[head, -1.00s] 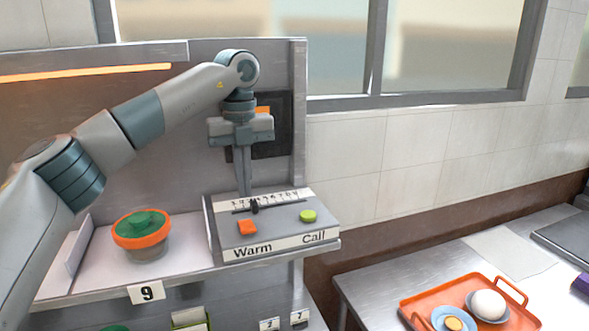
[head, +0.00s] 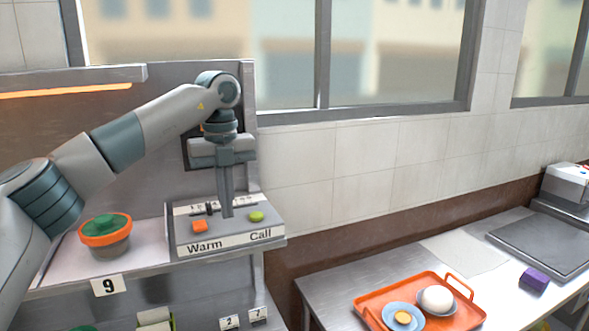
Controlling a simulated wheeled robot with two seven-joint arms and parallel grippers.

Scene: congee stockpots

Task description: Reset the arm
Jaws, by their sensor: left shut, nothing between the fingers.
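My left gripper (head: 226,213) points down over the control box (head: 228,239), which has a numbered slider scale, an orange Warm button (head: 199,226) and a green Call button (head: 256,216). Its fingers are shut with nothing between them. The fingertips are between the two buttons in the picture, to the right of the black slider knob (head: 209,208). Whether they touch the box I cannot tell. The fingers hide part of the scale. My right gripper is not in view.
A bowl with an orange rim and green lid (head: 105,236) sits on the shelf left of the box, above a "9" tag (head: 109,286). On the right table, an orange tray (head: 446,321) holds small dishes. A purple block (head: 535,281) and a grey scale plate (head: 545,246) lie beyond.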

